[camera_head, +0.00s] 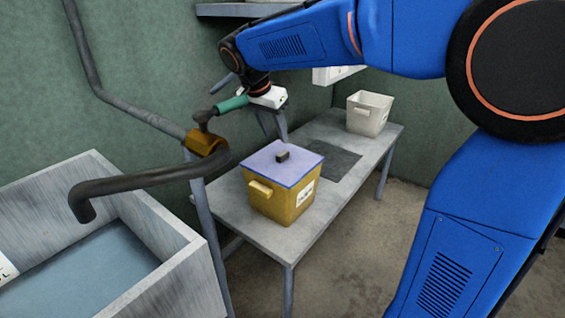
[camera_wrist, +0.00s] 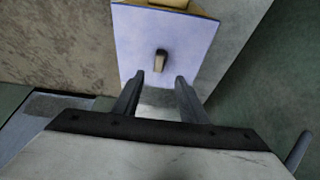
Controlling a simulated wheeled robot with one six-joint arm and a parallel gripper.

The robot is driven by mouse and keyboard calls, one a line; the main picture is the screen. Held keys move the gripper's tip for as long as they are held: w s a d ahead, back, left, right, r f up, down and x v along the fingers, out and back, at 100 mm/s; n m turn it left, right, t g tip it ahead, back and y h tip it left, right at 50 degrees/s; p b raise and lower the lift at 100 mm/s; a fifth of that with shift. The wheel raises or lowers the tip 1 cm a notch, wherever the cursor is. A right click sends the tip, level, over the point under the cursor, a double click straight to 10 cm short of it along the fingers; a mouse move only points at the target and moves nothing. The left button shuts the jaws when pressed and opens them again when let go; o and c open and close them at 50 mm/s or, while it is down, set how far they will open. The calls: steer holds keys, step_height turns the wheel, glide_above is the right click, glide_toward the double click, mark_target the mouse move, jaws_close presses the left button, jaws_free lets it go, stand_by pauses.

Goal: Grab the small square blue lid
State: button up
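The small square blue lid (camera_head: 283,164) lies on top of a yellow box (camera_head: 284,202) on the metal table and has a small dark knob (camera_head: 283,155) in its middle. In the wrist view the lid (camera_wrist: 182,37) is pale blue, with its knob (camera_wrist: 161,60) just beyond my fingertips. My gripper (camera_wrist: 158,82) is open, with a clear gap between its two fingers and nothing in it. In the head view my gripper (camera_head: 277,122) is above and behind the lid, apart from it.
A white bin (camera_head: 369,113) stands at the far end of the metal table (camera_head: 258,231), past a dark plate (camera_head: 333,163). A bent dark pipe (camera_head: 140,181) and a valve with a green handle (camera_head: 232,104) stand left of the box. A metal sink (camera_head: 190,256) is at the lower left.

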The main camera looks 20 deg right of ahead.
mark_target(282, 153)
steer(key=shift+s+x, duration=0.15)
steer(key=shift+x, duration=1.95)
steer(key=shift+s+x, duration=0.15)
steer(key=shift+x, duration=1.95)
steer(key=shift+a+f, duration=0.15)
steer(key=shift+c, duration=0.6)
jaws_close()
